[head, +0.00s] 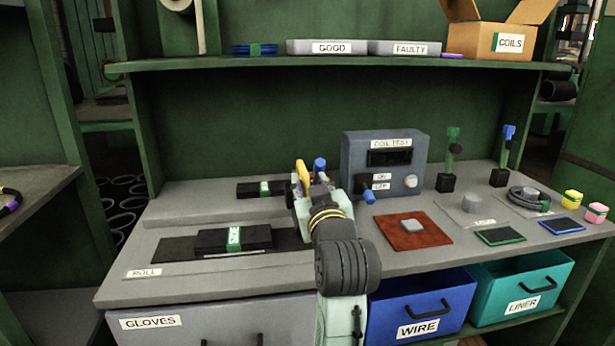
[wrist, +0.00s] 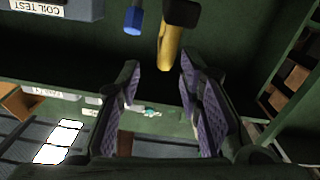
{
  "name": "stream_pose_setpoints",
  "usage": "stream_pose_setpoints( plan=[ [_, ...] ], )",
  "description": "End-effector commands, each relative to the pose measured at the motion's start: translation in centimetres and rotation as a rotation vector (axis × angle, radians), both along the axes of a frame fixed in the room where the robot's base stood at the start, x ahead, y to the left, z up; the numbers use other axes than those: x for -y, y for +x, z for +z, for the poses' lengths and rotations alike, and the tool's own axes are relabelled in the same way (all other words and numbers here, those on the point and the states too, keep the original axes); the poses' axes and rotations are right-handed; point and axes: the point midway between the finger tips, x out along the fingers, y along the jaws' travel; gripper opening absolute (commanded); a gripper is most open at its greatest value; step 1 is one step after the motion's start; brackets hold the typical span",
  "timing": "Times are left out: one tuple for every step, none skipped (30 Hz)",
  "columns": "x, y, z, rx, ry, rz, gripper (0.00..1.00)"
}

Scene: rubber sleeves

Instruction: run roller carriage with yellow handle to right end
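The yellow handle (head: 302,177) stands up at the middle of the bench in the head view, just beyond my gripper (head: 308,196). In the wrist view the yellow handle (wrist: 169,50), with a dark end, reaches in from the top toward the gap between my fingertips (wrist: 158,72). The fingers are apart and nothing is clamped between their purple pads. I cannot tell how deep the handle sits between them. The roller carriage's body is mostly hidden by my gripper and arm in the head view.
A blue handle (head: 320,164) is close beside the yellow one. A dark sleeve block (head: 205,241) lies at front left by the ROLL label. The COIL TEST box (head: 349,160) stands behind, to the right. A brown pad (head: 388,233) lies right of my arm.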

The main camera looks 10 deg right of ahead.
Motion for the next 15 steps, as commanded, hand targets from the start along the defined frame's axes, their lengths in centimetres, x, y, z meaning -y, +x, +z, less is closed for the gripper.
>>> stream_pose_setpoints(
  plan=[
    [0.1, -1.2, 0.0, 0.002, -0.001, -0.003, 0.33],
    [0.0, -1.8, 0.0, 0.003, -0.001, -0.003, 0.33],
    [0.0, -2.6, 0.0, 0.002, -0.001, -0.003, 0.33],
    [0.0, -3.2, 0.1, 0.003, -0.001, -0.003, 0.33],
    [-0.1, -3.7, 0.0, 0.001, -0.001, -0.002, 0.33],
    [-0.1, -4.3, 0.0, 0.002, -0.001, -0.003, 0.33],
    [0.0, -4.7, 0.0, 0.002, 0.000, -0.003, 0.33],
    [-0.1, -5.1, 0.0, 0.001, 0.000, -0.003, 0.33],
    [-0.1, -5.5, 0.0, 0.001, 0.000, -0.003, 0.33],
    [-0.1, -5.7, 0.0, 0.000, 0.000, -0.002, 0.33],
    [-0.1, -5.9, 0.0, 0.000, 0.000, -0.002, 0.33],
    [-0.1, -6.1, 0.0, -0.001, 0.000, -0.001, 0.33],
    [-0.2, -6.2, 0.0, -0.001, 0.000, -0.001, 0.33],
    [-0.2, -6.3, -0.1, -0.002, 0.000, -0.001, 0.33],
    [-0.2, -6.3, -0.1, -0.002, 0.000, -0.001, 0.33]
  ],
)
